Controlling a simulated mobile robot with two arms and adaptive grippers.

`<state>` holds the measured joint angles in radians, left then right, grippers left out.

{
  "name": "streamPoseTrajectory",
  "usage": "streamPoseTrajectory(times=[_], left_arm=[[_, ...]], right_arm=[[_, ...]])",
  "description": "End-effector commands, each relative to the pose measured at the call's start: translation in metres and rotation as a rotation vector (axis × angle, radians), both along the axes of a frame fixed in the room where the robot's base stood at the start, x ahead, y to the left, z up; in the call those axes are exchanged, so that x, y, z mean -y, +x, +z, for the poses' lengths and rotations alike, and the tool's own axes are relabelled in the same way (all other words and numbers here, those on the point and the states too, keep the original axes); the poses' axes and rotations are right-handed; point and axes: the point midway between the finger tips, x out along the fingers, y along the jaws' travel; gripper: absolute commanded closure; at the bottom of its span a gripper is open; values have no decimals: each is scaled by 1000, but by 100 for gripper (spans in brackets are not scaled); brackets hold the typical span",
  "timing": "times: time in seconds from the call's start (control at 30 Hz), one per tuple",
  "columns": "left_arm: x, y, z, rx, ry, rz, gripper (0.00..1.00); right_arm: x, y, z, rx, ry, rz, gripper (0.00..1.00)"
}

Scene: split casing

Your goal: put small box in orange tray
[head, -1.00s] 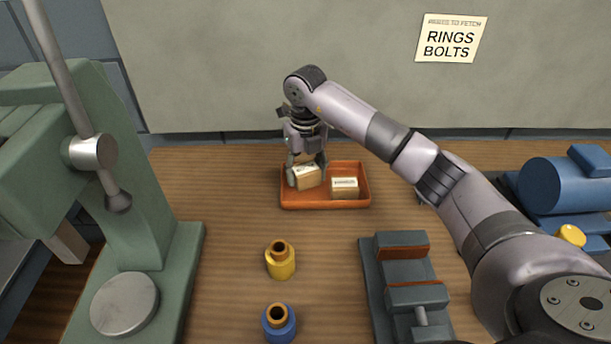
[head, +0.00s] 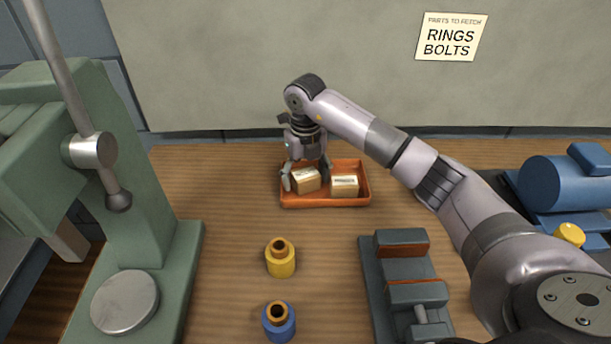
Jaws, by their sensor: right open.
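The orange tray (head: 326,201) lies on the wooden bench near the back wall. One small cardboard box (head: 306,181) sits in its left part, slightly turned. A second small box (head: 345,186) sits in the right part of the tray. Both have pale labels. My right gripper (head: 305,178) is open, pointing down over the left box, with its fingers apart on either side of that box. Whether a finger touches the box cannot be told. My left gripper is not in view.
A green press (head: 130,210) stands at the left. A yellow part (head: 280,260) and a blue part (head: 279,322) stand at the front middle. A grey vise (head: 405,290) lies to their right, and a blue machine (head: 565,185) at the far right. The bench left of the tray is clear.

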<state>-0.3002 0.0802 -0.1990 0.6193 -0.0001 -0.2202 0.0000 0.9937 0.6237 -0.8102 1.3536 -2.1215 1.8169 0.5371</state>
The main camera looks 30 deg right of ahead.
Motion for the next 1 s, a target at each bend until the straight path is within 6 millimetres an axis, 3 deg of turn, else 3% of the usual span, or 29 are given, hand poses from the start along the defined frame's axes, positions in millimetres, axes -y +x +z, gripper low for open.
streamPoseTrajectory(times=[0.27, 0.73, 1.0], left_arm=[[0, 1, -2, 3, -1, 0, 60], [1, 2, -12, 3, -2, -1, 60], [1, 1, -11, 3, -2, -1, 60]], right_arm=[[0, 1, 18, 5, -1, 0, 29], [0, 1, 111, 4, -1, 0, 29], [0, 0, 123, -1, 0, -1, 29]])
